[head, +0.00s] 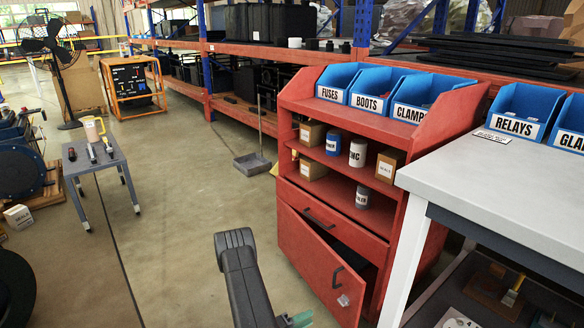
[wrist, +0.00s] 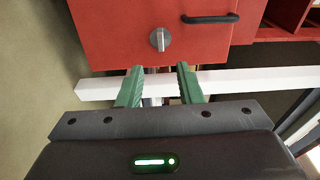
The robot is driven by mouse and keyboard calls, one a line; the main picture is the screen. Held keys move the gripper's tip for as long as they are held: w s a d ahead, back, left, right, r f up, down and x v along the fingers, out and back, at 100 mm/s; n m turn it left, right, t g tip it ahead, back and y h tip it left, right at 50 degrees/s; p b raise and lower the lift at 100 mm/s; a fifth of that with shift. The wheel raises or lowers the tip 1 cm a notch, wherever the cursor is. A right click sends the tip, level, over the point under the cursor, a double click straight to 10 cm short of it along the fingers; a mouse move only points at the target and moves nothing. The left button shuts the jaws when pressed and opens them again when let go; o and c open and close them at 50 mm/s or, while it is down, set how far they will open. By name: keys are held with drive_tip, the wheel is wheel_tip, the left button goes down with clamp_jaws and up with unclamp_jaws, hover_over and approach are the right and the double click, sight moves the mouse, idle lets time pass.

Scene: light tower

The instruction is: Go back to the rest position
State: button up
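My gripper (wrist: 158,78) shows in the wrist view with its two green fingers apart and no object clearly held between them. In the head view my dark arm reaches up from the bottom edge, and only a bit of green finger (head: 300,318) shows there. The red cabinet door (head: 305,255) stands ajar, with a dark gap along its top right. It carries a black handle (wrist: 210,18) and a grey knob (wrist: 160,40). The knob lies just beyond the fingertips in the wrist view, apart from them as far as I can tell.
A white bar (wrist: 245,80), seemingly a bench leg, crosses behind the fingers. The grey-topped workbench (head: 470,185) stands close on the right. A small grey trolley (head: 95,165) stands left, and a dustpan (head: 252,163) lies behind. The floor (head: 180,220) between is clear.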

sight(339, 302)
drive_tip(key=b+x, duration=0.3)
drive_tip(key=x, duration=1)
drive_tip(key=shift+w+d+b, duration=0.1)
drive_tip(key=shift+d+b, duration=0.05)
drive_tip(key=shift+b, duration=0.2)
